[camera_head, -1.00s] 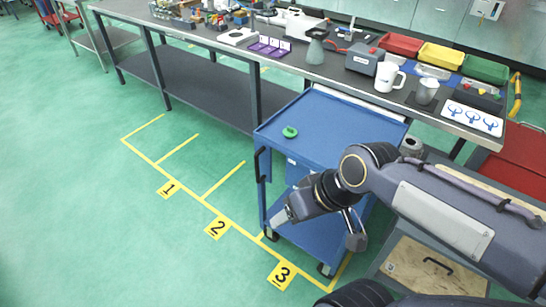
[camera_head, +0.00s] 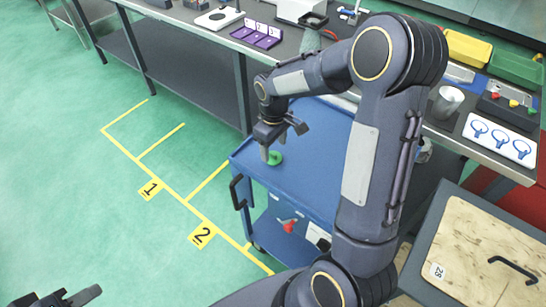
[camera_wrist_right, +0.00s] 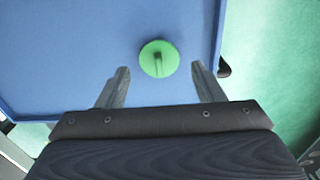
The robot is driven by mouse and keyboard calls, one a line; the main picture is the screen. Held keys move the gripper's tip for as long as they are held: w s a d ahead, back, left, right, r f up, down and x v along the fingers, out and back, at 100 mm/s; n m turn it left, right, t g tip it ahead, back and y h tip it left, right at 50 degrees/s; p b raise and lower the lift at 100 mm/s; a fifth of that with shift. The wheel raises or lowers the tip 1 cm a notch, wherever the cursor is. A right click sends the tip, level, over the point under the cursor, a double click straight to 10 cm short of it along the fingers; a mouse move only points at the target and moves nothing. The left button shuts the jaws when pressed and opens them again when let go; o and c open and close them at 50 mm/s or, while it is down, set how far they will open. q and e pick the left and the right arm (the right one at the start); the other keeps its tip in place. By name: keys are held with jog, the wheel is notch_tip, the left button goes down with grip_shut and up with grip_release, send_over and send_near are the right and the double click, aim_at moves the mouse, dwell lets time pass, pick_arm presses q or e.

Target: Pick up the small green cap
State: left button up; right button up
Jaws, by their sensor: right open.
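The small green cap (camera_head: 274,158) lies on the blue top of the cart (camera_head: 305,187), near its left edge. In the right wrist view the cap (camera_wrist_right: 158,58) is a round green disc with a narrow raised piece or slot in the middle. My right gripper (camera_head: 268,152) is open above the cart top, fingers pointing down. In the wrist view my right gripper's fingertips (camera_wrist_right: 160,69) stand apart on either side of the cap's near edge, with nothing between them gripped. My left gripper (camera_head: 80,297) shows only partly at the bottom left, far from the cap.
The long workbench (camera_head: 215,52) runs behind the cart, with a purple holder (camera_head: 257,34), a metal cup (camera_head: 446,102) and a white board (camera_head: 498,139). A wooden panel (camera_head: 470,250) is at the lower right. The cart top around the cap is clear.

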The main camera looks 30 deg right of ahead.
aim_at(273, 153)
jog(key=f, duration=0.4)
jog(key=shift+w, duration=0.25)
jog(key=c, duration=0.8)
